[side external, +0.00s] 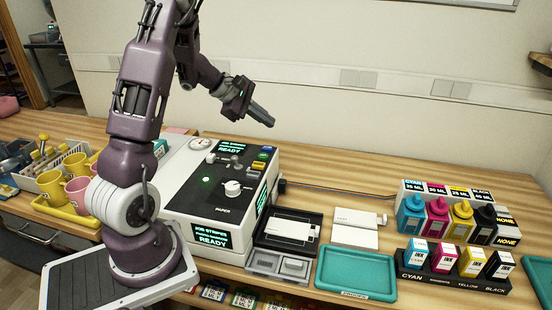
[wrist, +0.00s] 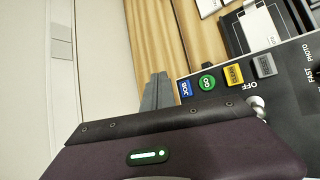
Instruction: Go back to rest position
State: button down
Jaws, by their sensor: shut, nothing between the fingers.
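My gripper (side external: 261,117) is shut and empty. It hangs in the air above the back right part of the press machine (side external: 222,187), clear of everything, with its fingers pointing down to the right in the side view. In the wrist view the closed fingers (wrist: 156,92) stand beside a row of blue, green, yellow and grey buttons (wrist: 208,84) on the machine's dark panel. The machine's screens read READY and a green light glows on its top.
Yellow and pink mugs (side external: 77,191) stand on a yellow tray at the left. Right of the machine are a black paper unit (side external: 288,232), a teal tray (side external: 355,273), and ink bottles (side external: 436,222) with cartridges (side external: 471,260). The wall (side external: 330,50) is behind; the air around my gripper is free.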

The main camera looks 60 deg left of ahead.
jog(key=s+d+r+m+g+h, duration=0.1)
jog(key=s+d+r+m, duration=0.25)
jog(key=d, duration=0.55)
jog(key=s+d+r+m+g+h, duration=0.15)
jog(key=d+r+m, duration=0.3)
jog(key=d, duration=0.45)
jog(key=s+d+r+m+g+h, duration=0.1)
jog(key=s+d+r+m+h, duration=0.15)
jog(key=d+m, duration=0.4)
jog(key=s+d+m+y, duration=0.2)
jog(key=s+m, duration=0.3)
jog(key=s, duration=0.3)
jog(key=s+d+m+y, duration=0.2)
jog(key=s+m+y, duration=0.2)
jog(key=s, duration=0.4)
jog(key=shift+d+f+m+y, duration=0.3)
jog(key=shift+f+m+y, duration=0.1)
jog(key=shift+m, duration=0.25)
jog(key=shift+r, duration=0.1)
